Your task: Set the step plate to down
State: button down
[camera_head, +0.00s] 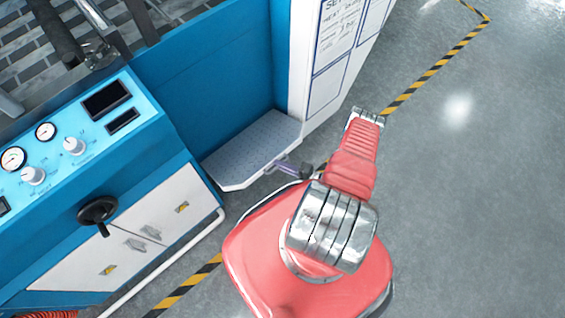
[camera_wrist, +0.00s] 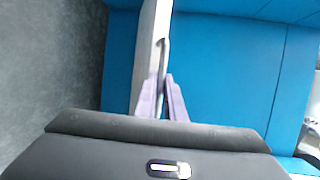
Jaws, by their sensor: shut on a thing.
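The step plate (camera_head: 246,150) is a light grey, dotted panel at the foot of the blue machine in the head view. It looks folded out and roughly level, but its exact angle is hard to tell. In the wrist view it shows nearly edge-on as a pale strip (camera_wrist: 150,45) with a thin metal handle (camera_wrist: 163,55) along it. My gripper (camera_head: 279,166) is at the plate's right edge. Its purple fingers (camera_wrist: 161,100) are shut at the near end of the handle. The exact contact between the fingers is hidden.
The blue machine's control panel (camera_head: 75,150), with gauges, knobs and a black handwheel (camera_head: 98,211), stands at left. Grey floor (camera_head: 460,200) with yellow-black tape (camera_head: 440,65) is open at right.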

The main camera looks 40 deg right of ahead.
jog(key=shift+s+a, duration=0.15)
jog(key=shift+a, duration=0.15)
jog(key=c, duration=1.8)
grip_release()
jog(key=shift+d, duration=0.15)
jog(key=shift+c, duration=0.2)
jog(key=shift+d, duration=0.15)
jog(key=v, duration=1.3)
jog(key=shift+s, duration=0.3)
jog(key=shift+f, duration=0.1)
